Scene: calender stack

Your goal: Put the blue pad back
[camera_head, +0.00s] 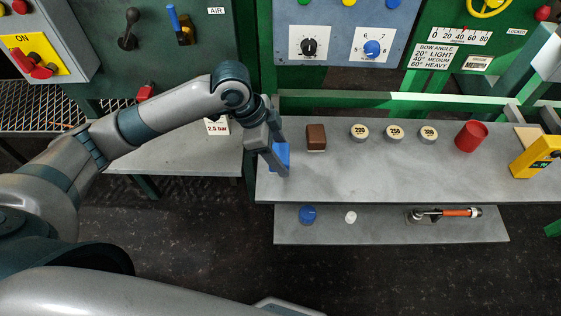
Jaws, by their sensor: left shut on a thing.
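The blue pad (282,154) is at the left end of the upper grey shelf (380,185). My left gripper (276,160) comes in from the left and is shut on the pad, hiding part of it. I cannot tell whether the pad touches the shelf. A brown block (316,138) stands just right of the gripper, apart from it. My right gripper is not in view.
Right of the brown block are round weights (394,132), a red cylinder (471,136) and a yellow device (535,156). The lower shelf (380,232) holds a blue cap (307,214), a white piece (351,216) and an orange-handled tool (445,213). The upper shelf's front is clear.

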